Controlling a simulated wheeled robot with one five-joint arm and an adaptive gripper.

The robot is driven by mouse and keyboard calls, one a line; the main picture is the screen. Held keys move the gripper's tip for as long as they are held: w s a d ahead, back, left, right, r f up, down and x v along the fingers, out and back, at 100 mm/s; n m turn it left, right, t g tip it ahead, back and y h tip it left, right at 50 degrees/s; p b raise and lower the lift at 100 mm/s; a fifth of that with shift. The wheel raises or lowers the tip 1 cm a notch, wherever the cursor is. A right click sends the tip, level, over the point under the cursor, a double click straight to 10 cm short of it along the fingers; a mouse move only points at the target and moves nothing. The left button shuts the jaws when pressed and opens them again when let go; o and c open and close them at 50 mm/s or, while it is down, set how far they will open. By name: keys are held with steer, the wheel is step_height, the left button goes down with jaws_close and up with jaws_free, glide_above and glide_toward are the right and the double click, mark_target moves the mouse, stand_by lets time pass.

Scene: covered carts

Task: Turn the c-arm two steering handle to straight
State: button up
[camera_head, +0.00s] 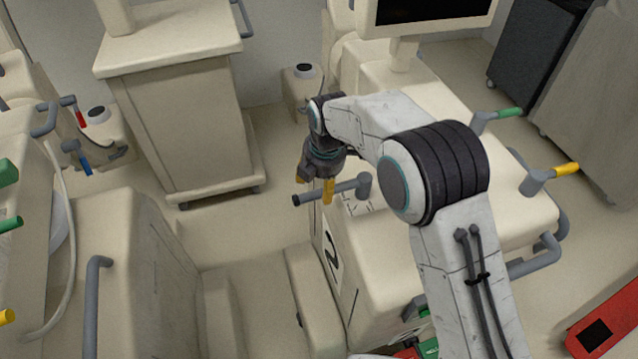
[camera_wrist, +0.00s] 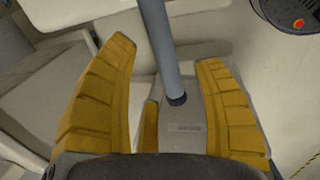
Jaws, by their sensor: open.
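The steering handle (camera_head: 347,187) is a grey lever on a pivot post, on top of the cream cart (camera_head: 372,255) marked with a 2. It points left from the post in the head view, past the cart's edge. My gripper (camera_head: 314,186) is open, pointing down, with its yellow fingers on either side of the lever. In the wrist view the grey bar (camera_wrist: 160,40) runs between the spread fingers (camera_wrist: 167,60), with gaps on both sides. Its end appears dark and round. My arm hides part of the cart top.
Green (camera_head: 510,112) and yellow (camera_head: 566,169) tipped handles stand on the same cart's right side. Another cream cart (camera_head: 190,100) stands behind left, and another unit (camera_head: 130,275) front left. A red object (camera_head: 610,310) lies lower right. Open floor (camera_head: 225,230) shows left of the cart.

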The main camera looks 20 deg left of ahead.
steer(key=shift+w+a+f+p, duration=0.15)
steer(key=shift+f+p, duration=0.05)
steer(key=shift+f, duration=0.75)
steer(key=shift+w+a+f+p, duration=0.1)
steer(key=shift+f+p, duration=0.1)
steer(key=shift+f, duration=0.7)
